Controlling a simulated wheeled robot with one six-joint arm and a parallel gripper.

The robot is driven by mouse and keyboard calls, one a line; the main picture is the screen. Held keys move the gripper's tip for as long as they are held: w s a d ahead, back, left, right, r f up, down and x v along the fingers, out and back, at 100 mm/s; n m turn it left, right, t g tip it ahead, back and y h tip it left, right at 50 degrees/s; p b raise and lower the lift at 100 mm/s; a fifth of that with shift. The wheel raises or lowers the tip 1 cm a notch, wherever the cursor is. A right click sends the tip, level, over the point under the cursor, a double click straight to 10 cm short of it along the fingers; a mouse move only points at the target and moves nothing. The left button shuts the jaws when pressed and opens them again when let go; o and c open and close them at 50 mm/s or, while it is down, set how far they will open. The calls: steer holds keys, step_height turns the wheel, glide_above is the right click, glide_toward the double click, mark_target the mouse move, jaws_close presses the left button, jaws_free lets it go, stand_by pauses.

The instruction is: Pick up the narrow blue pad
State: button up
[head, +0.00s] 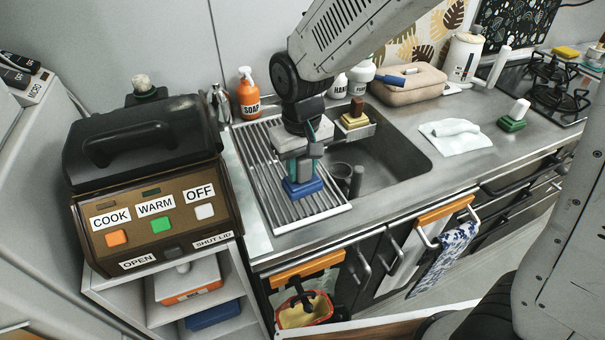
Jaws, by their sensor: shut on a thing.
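My gripper (303,172) points down over the ribbed metal drainboard (262,178) left of the sink. It is shut on the blue pad (303,188), which sits at the fingertips. The pad is low over the ribs; I cannot tell whether it touches them. My gripper hides part of the pad's top.
An orange soap bottle (248,94) stands behind the drainboard. A brown cooker (155,225) stands left. A white cloth (455,134) lies on the right counter.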

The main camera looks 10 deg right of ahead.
steer(key=s+a+r, duration=0.1)
steer(key=s+r, duration=0.1)
steer(key=s, duration=1.4)
steer(key=o, duration=0.4)
steer(key=c, duration=0.5)
steer(key=shift+c, duration=0.2)
